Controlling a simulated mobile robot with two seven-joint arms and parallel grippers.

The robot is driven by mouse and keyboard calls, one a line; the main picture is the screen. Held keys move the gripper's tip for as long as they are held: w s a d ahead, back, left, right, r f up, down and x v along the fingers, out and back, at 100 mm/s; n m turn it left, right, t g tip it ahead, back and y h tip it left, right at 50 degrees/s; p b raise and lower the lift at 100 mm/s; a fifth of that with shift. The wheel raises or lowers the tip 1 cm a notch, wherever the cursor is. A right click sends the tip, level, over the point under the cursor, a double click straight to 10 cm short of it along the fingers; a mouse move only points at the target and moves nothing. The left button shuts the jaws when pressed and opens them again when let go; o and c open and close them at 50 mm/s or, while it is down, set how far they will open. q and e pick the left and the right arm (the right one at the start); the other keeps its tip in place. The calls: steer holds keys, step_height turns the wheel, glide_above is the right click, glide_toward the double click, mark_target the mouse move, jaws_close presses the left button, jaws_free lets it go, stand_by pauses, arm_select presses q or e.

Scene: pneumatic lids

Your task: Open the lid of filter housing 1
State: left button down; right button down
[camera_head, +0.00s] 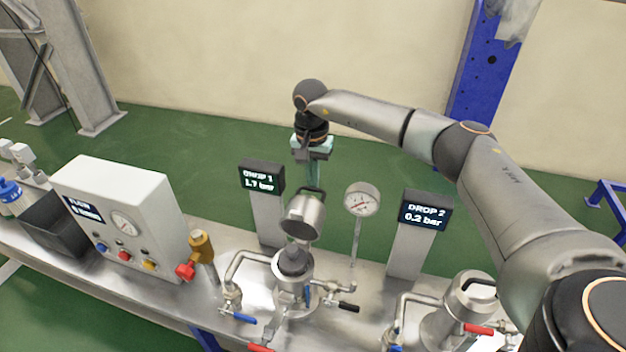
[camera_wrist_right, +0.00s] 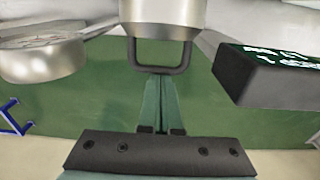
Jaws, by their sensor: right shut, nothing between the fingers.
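The lid (camera_head: 304,214) of filter housing 1 (camera_head: 293,285) stands tilted up on its hinge, so the housing is open at the top. A grey filter element (camera_head: 293,260) shows in the opening. My right gripper (camera_head: 314,184) points down behind the raised lid, with its fingers shut and empty. In the right wrist view the lid (camera_wrist_right: 165,14) is at the top with its black handle (camera_wrist_right: 160,70). The closed fingertips (camera_wrist_right: 160,80) are right by the handle's bar; I cannot tell if they touch. My left gripper is out of view.
The DROP 1 display (camera_head: 262,177) reads 1.7 bar, left of the lid. A round gauge (camera_head: 361,199) stands right of it. The DROP 2 display (camera_head: 426,211) reads 0.2 bar near closed filter housing 2 (camera_head: 468,298). A control box (camera_head: 125,215) stands at left.

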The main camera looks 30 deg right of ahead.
step_height(320, 180, up, 12)
steer(key=p, duration=0.2)
steer(key=shift+a+r, duration=0.15)
steer(key=shift+r, duration=0.1)
